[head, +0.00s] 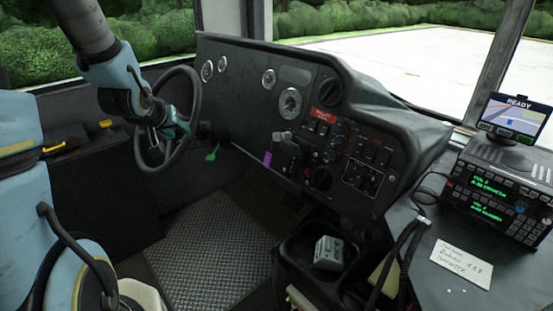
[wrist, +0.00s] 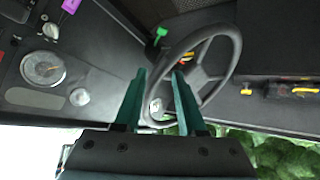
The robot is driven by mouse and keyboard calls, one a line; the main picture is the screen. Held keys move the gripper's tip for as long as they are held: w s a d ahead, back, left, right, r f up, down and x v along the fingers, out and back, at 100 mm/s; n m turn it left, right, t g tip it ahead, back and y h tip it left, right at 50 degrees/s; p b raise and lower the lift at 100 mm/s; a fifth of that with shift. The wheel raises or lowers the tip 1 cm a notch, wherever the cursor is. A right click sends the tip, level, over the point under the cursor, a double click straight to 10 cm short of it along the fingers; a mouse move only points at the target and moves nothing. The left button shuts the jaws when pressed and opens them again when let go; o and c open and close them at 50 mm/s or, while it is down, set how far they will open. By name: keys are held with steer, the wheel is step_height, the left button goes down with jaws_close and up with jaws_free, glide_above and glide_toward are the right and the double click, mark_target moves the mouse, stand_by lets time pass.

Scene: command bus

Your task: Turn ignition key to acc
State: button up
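A green tag or key-like piece (head: 212,152) hangs below the dash just right of the steering wheel; it also shows at the top of the wrist view (wrist: 160,35). A purple tag (head: 267,158) hangs from the dash panel further right, and shows at the upper left of the wrist view (wrist: 70,5). I cannot tell which one marks the ignition key; no acc marking is legible. My gripper (head: 182,127) is at the steering wheel (head: 140,140), apart from both tags. In the wrist view my gripper (wrist: 160,72) is open and empty, with the wheel (wrist: 235,50) behind its teal fingers.
The dashboard (head: 232,90) has gauges, switches and knobs. A radio unit (head: 490,200) with a screen stands at the right. A bin (head: 290,250) holds a grey box (head: 328,252). The ridged floor (head: 215,245) below the dash is clear. The wheel rim is close to my gripper.

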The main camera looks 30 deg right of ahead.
steer(key=w+d+f+m+t+h+b, duration=0.1)
steer(key=d+f+h+b, duration=0.4)
steer(key=d+f+b, duration=0.45)
steer(key=m+g+h+b, duration=0.1)
steer(key=h+b, duration=0.5)
glide_toward(277, 134)
steer(key=x, duration=1)
steer(key=shift+f+p, duration=0.35)
jaws_close()
steer(key=shift+s+f, duration=0.1)
steer(key=shift+f, duration=0.05)
